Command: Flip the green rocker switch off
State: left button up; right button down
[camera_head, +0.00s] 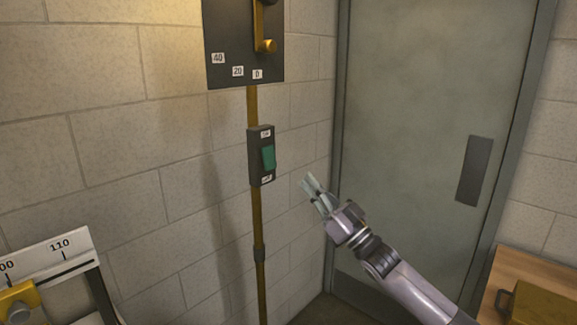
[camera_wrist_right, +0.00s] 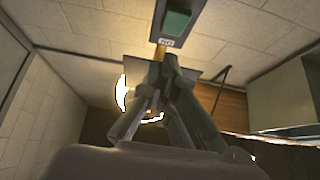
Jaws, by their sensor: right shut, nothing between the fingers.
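The green rocker switch (camera_head: 268,157) sits in a dark upright box (camera_head: 254,158) on the brick wall, with small white labels above and below the rocker. My right gripper (camera_head: 309,184) is to the right of the switch and slightly lower, apart from it, with its fingers pointing up and left. Its fingers are shut and empty. In the right wrist view the green rocker (camera_wrist_right: 176,23) shows at the top, beyond the closed fingertips (camera_wrist_right: 164,60). The label lettering is too small to read surely. My left gripper is not in view.
A brass conduit (camera_head: 257,220) runs down the wall from a dark lever panel (camera_head: 228,45) to below the switch. A grey door (camera_head: 420,110) stands at the right. A wooden surface with a yellow box (camera_head: 545,305) is at lower right. A numbered scale (camera_head: 50,255) is at lower left.

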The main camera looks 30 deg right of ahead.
aim_at(275, 156)
jog(key=shift+w+a+r+p, duration=0.25)
jog(key=shift+w+a+p, duration=0.2)
jog(key=shift+w, duration=0.75)
jog(key=shift+w+a+r+p, duration=0.2)
jog(key=shift+w+a+p, duration=0.25)
jog(key=shift+w, duration=0.75)
jog(key=shift+w+a+r+p, duration=0.3)
jog(key=shift+w+p, duration=0.25)
jog(key=shift+w, duration=0.65)
jog(key=shift+f, duration=0.15)
jog(key=b, duration=0.2)
jog(key=w+t+b, duration=0.1)
jog(key=b, duration=0.2)
jog(key=t+b, duration=0.1)
jog(key=b, duration=0.1)
jog(key=shift+w+a+f+y, duration=0.15)
jog(key=shift+a+f+y, duration=0.15)
jog(key=shift+y, duration=0.1)
